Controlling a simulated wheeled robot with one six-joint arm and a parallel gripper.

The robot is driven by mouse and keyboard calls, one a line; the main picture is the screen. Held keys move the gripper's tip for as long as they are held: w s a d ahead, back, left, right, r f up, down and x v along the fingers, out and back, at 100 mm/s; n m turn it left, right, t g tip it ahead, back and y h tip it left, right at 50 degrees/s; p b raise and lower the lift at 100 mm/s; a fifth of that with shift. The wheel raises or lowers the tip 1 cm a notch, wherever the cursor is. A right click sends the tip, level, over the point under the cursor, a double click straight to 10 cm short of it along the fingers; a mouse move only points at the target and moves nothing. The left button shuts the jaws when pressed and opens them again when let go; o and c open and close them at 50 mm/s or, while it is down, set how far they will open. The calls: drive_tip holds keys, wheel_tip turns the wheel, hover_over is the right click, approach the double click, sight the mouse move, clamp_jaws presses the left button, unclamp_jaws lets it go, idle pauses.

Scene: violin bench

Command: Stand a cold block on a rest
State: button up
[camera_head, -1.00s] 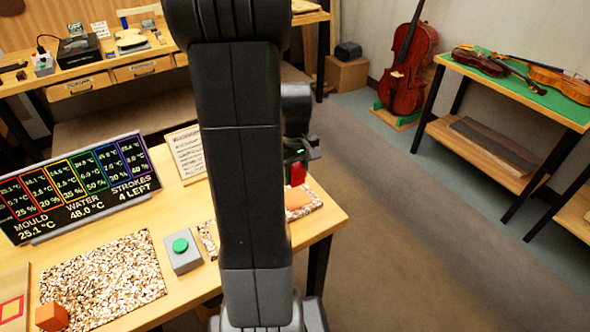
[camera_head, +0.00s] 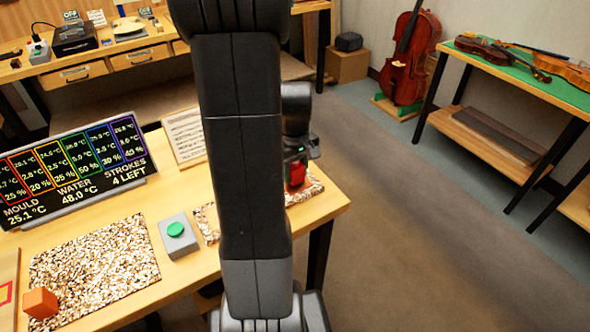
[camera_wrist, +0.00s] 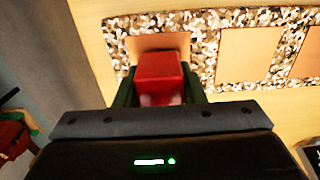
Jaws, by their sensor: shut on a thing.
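My gripper (camera_head: 297,160) is shut on a red block (camera_head: 297,174), over the right end of the bench. In the wrist view the red block (camera_wrist: 160,72) sits between the two fingers. Just beyond it, partly covered by it, is an orange-tan square patch (camera_wrist: 150,41) on a speckled mat (camera_wrist: 203,38). I cannot tell whether the block touches the patch. An orange block (camera_head: 40,302) stands on a second speckled mat (camera_head: 95,262) at the lower left. My arm hides the middle of the bench.
A grey box with a green button (camera_head: 176,236) stands between the mats. A display board (camera_head: 75,180) and a text sheet (camera_head: 186,137) are behind. In the wrist view, further tan squares (camera_wrist: 248,52) lie along the mat. Violins rest on the right table (camera_head: 520,78); open floor lies between.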

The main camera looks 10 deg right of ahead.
sight(295, 164)
drive_tip(key=shift+f+b, duration=0.3)
drive_tip(key=shift+f, duration=0.2)
drive_tip(key=o, duration=1)
drive_tip(key=shift+o, duration=0.2)
wheel_tip(295, 164, up, 14)
